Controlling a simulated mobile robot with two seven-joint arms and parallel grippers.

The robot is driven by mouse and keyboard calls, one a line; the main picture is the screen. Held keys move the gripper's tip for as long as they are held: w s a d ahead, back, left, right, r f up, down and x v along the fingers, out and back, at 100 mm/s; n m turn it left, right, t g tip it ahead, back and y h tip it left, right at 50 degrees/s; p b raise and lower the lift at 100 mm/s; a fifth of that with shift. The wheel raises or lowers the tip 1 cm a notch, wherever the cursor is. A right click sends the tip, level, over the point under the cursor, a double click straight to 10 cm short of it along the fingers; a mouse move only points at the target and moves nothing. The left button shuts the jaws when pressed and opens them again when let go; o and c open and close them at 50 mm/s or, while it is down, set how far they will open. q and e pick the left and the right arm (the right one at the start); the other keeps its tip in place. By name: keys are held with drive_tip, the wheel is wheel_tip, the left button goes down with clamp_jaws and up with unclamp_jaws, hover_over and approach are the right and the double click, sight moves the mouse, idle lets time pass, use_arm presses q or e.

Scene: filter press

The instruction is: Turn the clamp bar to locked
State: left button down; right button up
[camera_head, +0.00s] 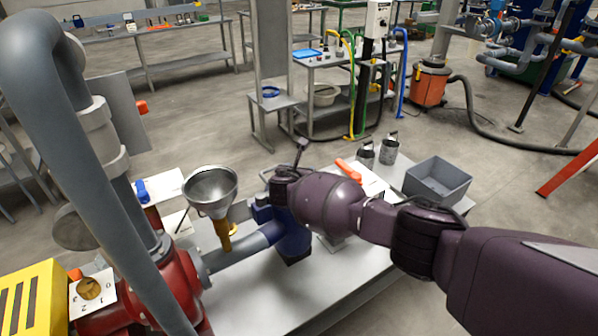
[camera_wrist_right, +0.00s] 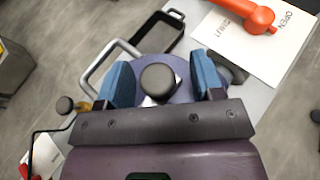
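My right arm comes in from the right in the head view, and its gripper (camera_head: 282,182) is over the blue filter body (camera_head: 292,240) on the bench. In the right wrist view the right gripper (camera_wrist_right: 163,82) is open. A dark round knob (camera_wrist_right: 157,77) with a bright metal base lies between its blue finger pads, with a gap at the right. I cannot tell whether this knob belongs to the clamp bar; the arm hides most of the housing top in the head view. A dark lever (camera_head: 300,152) sticks up behind the gripper. My left gripper is not in view.
An orange handle (camera_head: 348,171) lies over a white card, lettered OPEN and SHUT in the wrist view. A metal funnel (camera_head: 211,190) and thick grey pipe (camera_head: 80,150) stand left. A grey bin (camera_head: 438,181) and metal jugs (camera_head: 388,148) stand right. The front bench (camera_head: 330,285) is clear.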

drive_tip(key=shift+s+a+r+p, duration=0.2)
drive_tip(key=shift+s+r+p, duration=0.1)
drive_tip(key=shift+s, duration=0.1)
drive_tip(key=p+v, duration=0.1)
drive_tip(key=v, duration=0.7)
drive_tip(key=shift+f+p, duration=0.15)
drive_tip(key=shift+p, duration=0.25)
drive_tip(key=shift+v, duration=0.95)
drive_tip(key=shift+f, duration=0.1)
